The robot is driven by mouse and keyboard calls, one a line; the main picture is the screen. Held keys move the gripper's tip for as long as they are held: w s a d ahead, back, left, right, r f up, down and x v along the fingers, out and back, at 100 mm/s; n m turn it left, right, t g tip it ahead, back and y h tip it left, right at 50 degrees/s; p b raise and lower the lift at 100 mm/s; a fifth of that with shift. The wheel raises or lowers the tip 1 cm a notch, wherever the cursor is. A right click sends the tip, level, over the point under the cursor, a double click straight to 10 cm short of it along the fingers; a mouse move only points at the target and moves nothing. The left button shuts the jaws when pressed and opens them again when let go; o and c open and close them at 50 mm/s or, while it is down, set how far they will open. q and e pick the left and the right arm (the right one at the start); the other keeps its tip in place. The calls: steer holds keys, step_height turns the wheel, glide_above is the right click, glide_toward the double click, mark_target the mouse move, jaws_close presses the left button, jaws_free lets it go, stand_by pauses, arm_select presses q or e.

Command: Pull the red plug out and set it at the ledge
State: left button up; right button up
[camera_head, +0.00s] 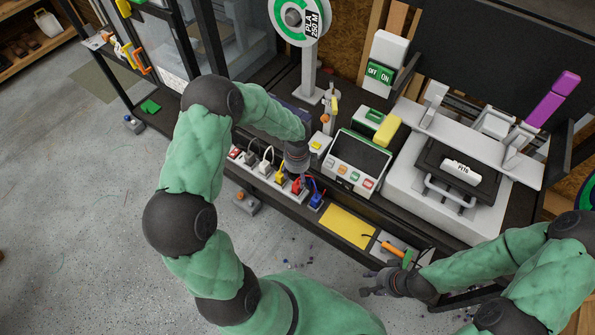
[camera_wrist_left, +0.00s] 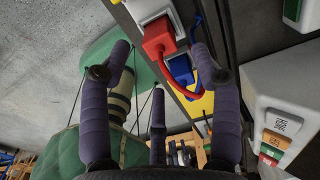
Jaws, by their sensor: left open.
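The red plug (camera_head: 297,186) sits in the power strip along the front of the bench, between a yellow plug (camera_head: 281,176) and a blue plug (camera_head: 316,201). My left gripper (camera_head: 296,172) is just above it, partly hiding it. In the left wrist view the red plug (camera_wrist_left: 159,38) is in a white socket (camera_wrist_left: 150,10), between the spread fingertips of my open left gripper (camera_wrist_left: 163,55). Its red cord loops to the right, by the blue plug (camera_wrist_left: 181,70). A yellow pad (camera_head: 347,226) lies on the front ledge. My right gripper (camera_head: 376,284) is empty, its fingers apart.
More plugs stand left along the strip. An orange-handled tool (camera_head: 393,248) lies right of the yellow pad. The yellow pad looks clear.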

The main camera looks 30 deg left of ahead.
mark_target(297, 183)
arm_select(q)
step_height(297, 183, down, 7)
steer(key=shift+r+b, duration=0.2)
steer(key=shift+b, duration=0.75)
jaws_close()
steer(key=shift+r, duration=0.2)
steer(key=shift+r+p, duration=1.95)
steer(key=shift+r, duration=0.2)
